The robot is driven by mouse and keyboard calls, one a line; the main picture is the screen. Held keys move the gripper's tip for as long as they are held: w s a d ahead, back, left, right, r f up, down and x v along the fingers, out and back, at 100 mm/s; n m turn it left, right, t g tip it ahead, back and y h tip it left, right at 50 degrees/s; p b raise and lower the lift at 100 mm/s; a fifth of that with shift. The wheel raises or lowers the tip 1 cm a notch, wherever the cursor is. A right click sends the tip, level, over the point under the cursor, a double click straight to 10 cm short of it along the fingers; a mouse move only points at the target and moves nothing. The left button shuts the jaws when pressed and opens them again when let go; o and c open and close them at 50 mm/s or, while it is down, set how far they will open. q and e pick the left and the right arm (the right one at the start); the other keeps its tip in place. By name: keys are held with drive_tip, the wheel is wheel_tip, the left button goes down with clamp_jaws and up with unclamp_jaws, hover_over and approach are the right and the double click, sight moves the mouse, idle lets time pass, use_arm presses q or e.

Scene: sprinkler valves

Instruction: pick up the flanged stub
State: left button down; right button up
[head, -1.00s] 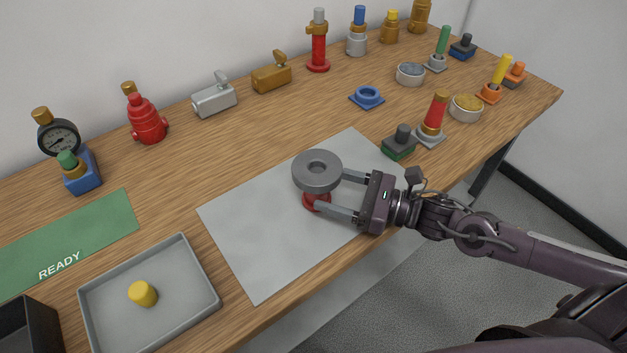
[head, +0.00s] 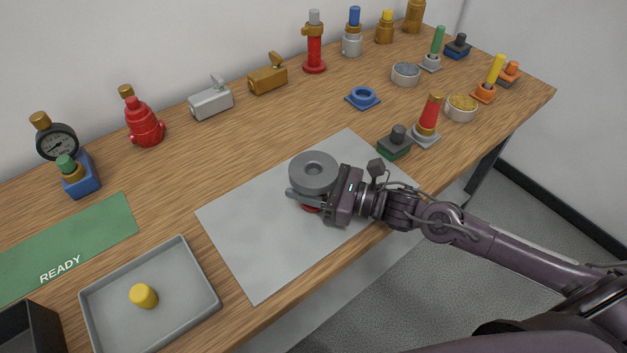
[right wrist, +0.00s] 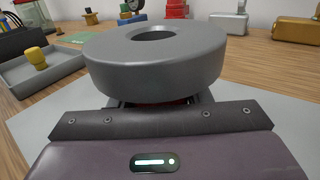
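The flanged stub, a wide grey disc (head: 314,172) with a hole in its top over a red part (head: 311,208), stands on the pale grey mat (head: 262,250). In the right wrist view its disc (right wrist: 155,60) fills the middle and hides most of the fingers and the red part. My right gripper (head: 308,198) is level, with its palm close beside the disc and its fingers reaching under it around the red part. The fingers look spread; contact with the red part is hidden. My left gripper is not in view.
A grey tray (head: 190,323) holding a yellow plug (head: 144,296) is at front left, near a green READY mat (head: 105,225). A green-based block (head: 394,147) and a red cylinder fitting (head: 428,120) stand right of the mat. Several valves line the back.

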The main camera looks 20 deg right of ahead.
drive_tip(key=c, duration=0.7)
drive_tip(key=shift+r, duration=0.15)
clamp_jaws()
